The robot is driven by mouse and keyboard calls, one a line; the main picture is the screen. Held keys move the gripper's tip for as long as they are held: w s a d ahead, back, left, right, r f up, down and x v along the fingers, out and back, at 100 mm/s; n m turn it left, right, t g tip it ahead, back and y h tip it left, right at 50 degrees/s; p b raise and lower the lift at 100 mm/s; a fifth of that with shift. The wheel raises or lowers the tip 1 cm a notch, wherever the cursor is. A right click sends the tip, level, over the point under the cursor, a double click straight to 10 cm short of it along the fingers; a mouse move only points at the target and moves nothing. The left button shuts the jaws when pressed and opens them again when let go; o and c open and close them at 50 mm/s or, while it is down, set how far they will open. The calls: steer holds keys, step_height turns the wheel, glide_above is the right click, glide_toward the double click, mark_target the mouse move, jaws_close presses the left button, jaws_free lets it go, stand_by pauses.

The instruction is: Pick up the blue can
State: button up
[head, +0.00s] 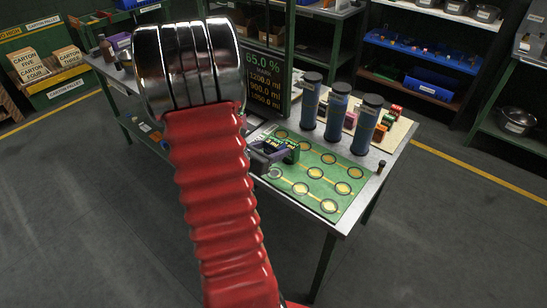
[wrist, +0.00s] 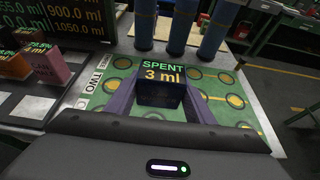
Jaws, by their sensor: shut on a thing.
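My gripper (head: 270,156) is low over the green mat on the metal table. In the wrist view its two purple-grey fingers (wrist: 160,98) are shut on a dark, boxy item (wrist: 160,94) with a face reading "SPENT 3 ml". I cannot tell from its dark colour whether this is the blue can, or whether it touches the mat. Three tall blue cylinders with dark ends stand upright behind the mat: left (head: 310,101), middle (head: 337,112) and right (head: 367,124). They are apart from my gripper and also show at the top of the wrist view (wrist: 182,26).
The green mat (head: 327,172) has several ringed yellow spots, many bare. A dark display (head: 264,82) stands left of the cylinders. Small coloured blocks (head: 393,115) lie on a board at the right. A pink block (wrist: 51,66) shows in the wrist view. Shelves (head: 420,50) stand behind.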

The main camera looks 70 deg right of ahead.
steer(key=shift+r, duration=0.6)
